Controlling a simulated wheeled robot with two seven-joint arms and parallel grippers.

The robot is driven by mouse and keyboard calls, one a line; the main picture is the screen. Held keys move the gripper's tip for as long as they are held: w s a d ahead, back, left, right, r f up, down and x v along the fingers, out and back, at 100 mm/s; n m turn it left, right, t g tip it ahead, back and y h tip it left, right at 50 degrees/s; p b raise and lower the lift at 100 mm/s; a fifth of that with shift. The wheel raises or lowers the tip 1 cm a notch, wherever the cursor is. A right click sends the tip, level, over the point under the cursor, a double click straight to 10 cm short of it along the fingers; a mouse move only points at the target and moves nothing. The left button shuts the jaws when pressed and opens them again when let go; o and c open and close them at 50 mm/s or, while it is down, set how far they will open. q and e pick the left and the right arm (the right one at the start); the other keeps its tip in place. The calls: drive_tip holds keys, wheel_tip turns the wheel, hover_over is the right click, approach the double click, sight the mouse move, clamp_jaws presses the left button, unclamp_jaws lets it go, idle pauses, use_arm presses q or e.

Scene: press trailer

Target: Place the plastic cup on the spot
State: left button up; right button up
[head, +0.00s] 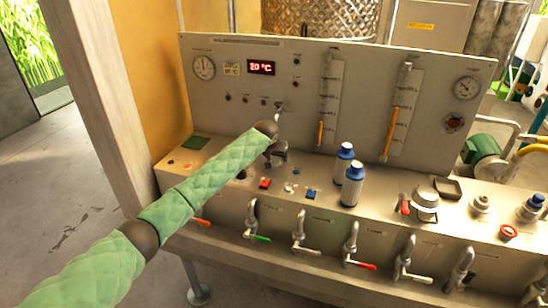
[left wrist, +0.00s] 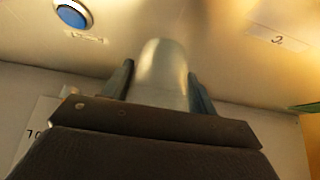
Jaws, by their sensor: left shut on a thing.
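My left gripper (head: 278,156) is over the bench top, close to the upright panel, below a bent metal spout (head: 278,112). In the left wrist view its two fingers (left wrist: 160,88) are shut on a pale, see-through cylinder that looks like the plastic cup (left wrist: 162,72). One finger lies on each side of it. In the head view the cup is hidden or too small to make out. A flat green square (head: 195,142), perhaps the spot, lies on the bench top to the left of the gripper. A green edge also shows in the left wrist view (left wrist: 306,107). My right gripper is not in view.
Two blue-capped bottles (head: 352,185) stand right of the gripper. A red button (head: 265,183) and a blue button (head: 311,194) are on the bench top nearby. Several taps (head: 300,235) line the front. The gauge panel (head: 235,105) rises behind; a post (head: 95,90) stands at left.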

use_arm(q)
drive_tip(key=shift+s+r, duration=0.6)
drive_tip(key=shift+s, duration=0.05)
drive_tip(key=shift+x, duration=0.8)
drive_tip(key=shift+s+a+r, duration=0.1)
drive_tip(key=shift+s+a, duration=0.05)
drive_tip(key=shift+s, duration=0.1)
drive_tip(key=o, duration=0.8)
drive_tip(key=shift+c, duration=0.2)
drive_tip(key=o, duration=0.4)
drive_tip(key=shift+w+f, duration=0.2)
drive_tip(key=shift+f, duration=0.05)
drive_tip(key=shift+c, duration=0.2)
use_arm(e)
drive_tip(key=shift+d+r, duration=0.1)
use_arm(q)
drive_tip(key=shift+r, duration=0.1)
drive_tip(key=shift+r, duration=0.15)
